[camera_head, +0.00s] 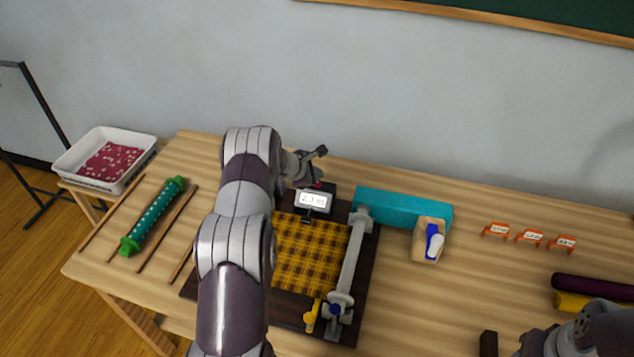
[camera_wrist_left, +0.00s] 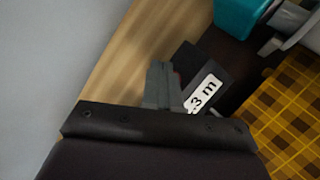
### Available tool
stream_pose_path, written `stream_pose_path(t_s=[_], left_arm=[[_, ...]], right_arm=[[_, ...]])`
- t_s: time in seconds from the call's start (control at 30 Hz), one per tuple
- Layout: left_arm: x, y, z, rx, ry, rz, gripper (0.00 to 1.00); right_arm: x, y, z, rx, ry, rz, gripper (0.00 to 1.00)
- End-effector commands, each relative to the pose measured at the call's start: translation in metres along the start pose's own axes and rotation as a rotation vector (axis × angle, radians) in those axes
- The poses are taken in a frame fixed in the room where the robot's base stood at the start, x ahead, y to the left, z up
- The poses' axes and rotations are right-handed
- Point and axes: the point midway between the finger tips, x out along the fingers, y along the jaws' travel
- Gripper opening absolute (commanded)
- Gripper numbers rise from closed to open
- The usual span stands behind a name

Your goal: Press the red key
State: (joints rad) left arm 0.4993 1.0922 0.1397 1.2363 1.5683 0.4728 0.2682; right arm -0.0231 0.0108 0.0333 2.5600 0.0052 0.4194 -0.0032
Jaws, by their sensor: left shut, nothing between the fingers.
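A dark counter box with a white display (camera_head: 313,199) stands at the back of the dark board and reads what looks like 2.3 m. In the left wrist view the display (camera_wrist_left: 203,93) is partly cut by my fingers. A small red spot, seemingly the red key (camera_head: 318,185), shows at the top of the box beside my fingertips. My left gripper (camera_head: 310,180) is shut and empty, low over the back of the box. Its fingers (camera_wrist_left: 163,84) hide part of the box in the left wrist view. I cannot tell whether they touch the key.
Yellow checked cloth (camera_head: 312,255) lies on the board beside a grey bar (camera_head: 350,262). A teal block (camera_head: 390,206) and a wooden holder (camera_head: 428,240) stand to the right. Orange tags (camera_head: 529,236), a white tray (camera_head: 88,178) and a green roller (camera_head: 153,216) lie farther off.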

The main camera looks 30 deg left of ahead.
Motion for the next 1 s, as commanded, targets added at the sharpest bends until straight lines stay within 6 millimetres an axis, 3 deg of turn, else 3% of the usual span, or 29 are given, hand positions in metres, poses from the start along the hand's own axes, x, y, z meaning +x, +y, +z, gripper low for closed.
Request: stream_pose_path(t_s=[0.77, 1.0], left_arm=[[0.0001, -0.0001, -0.0001, 0.0, 0.0, 0.0, 0.0], [0.0047, -0.0035, -0.0034, 0.0, 0.0, 0.0, 0.0]], right_arm=[[0.0001, 0.0, 0.0, 0.0, 0.0, 0.0, 0.43], [0.0094, 0.0, 0.0011, 0.0, 0.0, 0.0, 0.43]])
